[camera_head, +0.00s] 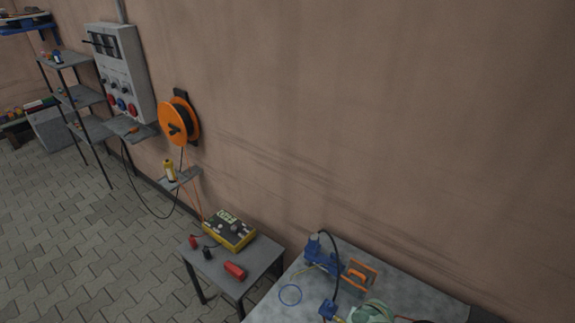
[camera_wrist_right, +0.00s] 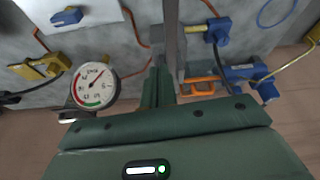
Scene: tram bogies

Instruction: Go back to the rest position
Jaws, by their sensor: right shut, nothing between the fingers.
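My right gripper (camera_wrist_right: 160,86) shows in the right wrist view, with its dark green body across the bottom. Its fingers are together with nothing visible between them, over a grey worktop (camera_wrist_right: 130,40). The grey worktop also shows at the lower right of the head view (camera_head: 275,308). My left gripper is in neither view.
A pressure gauge (camera_wrist_right: 95,85), a blue device (camera_wrist_right: 245,72) and an orange-handled tool (camera_wrist_right: 200,86) are close around the right gripper. A small table with a yellow meter (camera_head: 230,231) stands left of the worktop. An orange reel (camera_head: 172,122) hangs on the wall. Paved floor (camera_head: 60,240) is open at left.

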